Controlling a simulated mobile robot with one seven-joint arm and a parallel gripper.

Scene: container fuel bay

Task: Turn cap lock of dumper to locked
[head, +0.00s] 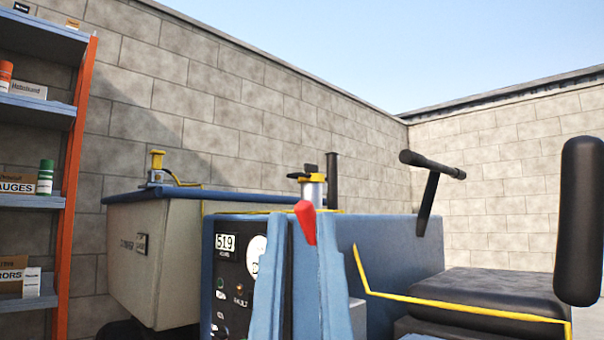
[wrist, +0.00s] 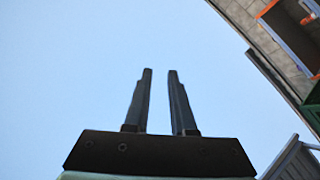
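The dumper's blue body (head: 385,250) fills the middle of the head view, with its black seat at right. A silver filler neck with a yellow and black cap (head: 311,178) rises behind the body's top edge, beside a dark upright pipe. The setting of any lock on it is too small to tell. My gripper (wrist: 160,72) shows only in the wrist view. Its two dark fingers are apart with nothing between them, against open sky. It touches nothing visible, and the dumper is not clearly in that view.
A second yellow-topped fitting (head: 157,160) stands on a beige tank (head: 155,255) with a blue top. A red-tipped lever (head: 305,222) stands before the dumper. The steering wheel (head: 432,163) and seat (head: 484,297) are at right. Orange-framed shelves (head: 72,190) stand at left, block walls behind.

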